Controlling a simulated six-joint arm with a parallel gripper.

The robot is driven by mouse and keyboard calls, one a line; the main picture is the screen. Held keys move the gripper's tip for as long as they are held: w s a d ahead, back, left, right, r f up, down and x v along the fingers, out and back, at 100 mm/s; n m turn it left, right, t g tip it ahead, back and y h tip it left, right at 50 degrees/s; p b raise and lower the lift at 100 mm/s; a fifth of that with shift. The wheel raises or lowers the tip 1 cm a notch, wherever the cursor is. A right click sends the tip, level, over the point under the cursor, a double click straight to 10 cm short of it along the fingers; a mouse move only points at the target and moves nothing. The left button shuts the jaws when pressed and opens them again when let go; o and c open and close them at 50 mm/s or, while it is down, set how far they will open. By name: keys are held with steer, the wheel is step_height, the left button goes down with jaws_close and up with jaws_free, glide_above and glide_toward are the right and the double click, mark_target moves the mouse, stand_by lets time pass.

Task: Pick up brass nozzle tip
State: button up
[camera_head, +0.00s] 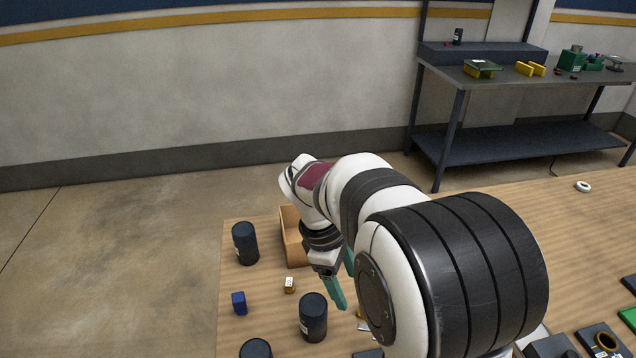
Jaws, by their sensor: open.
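I cannot clearly identify the brass nozzle tip. A small brass-and-white piece (290,285) stands on the wooden table left of my gripper. Another small yellowish bit (360,314) shows beside my arm, mostly hidden by it. A brass-coloured ring (606,341) sits on a dark block at the lower right. My gripper (342,281) has teal fingers and points down over the table, right of the small brass-and-white piece and apart from it. It is open, and I see nothing between its fingers. My arm hides the table behind it.
Black cylinders stand on the table (400,180) left of and below my gripper, one close by (313,317) and one farther back (245,243). A blue block (239,303) lies at the left. An open wooden box (291,238) is partly behind my arm. The right-hand tabletop is mostly clear.

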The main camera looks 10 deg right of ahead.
steer(key=w+f+n+h, duration=0.1)
steer(key=w+f+n, duration=0.4)
steer(key=w, duration=0.2)
steer(key=x, duration=1)
steer(key=s+x, duration=0.1)
steer(key=x, duration=0.4)
steer(key=shift+d, duration=0.45)
jaws_close()
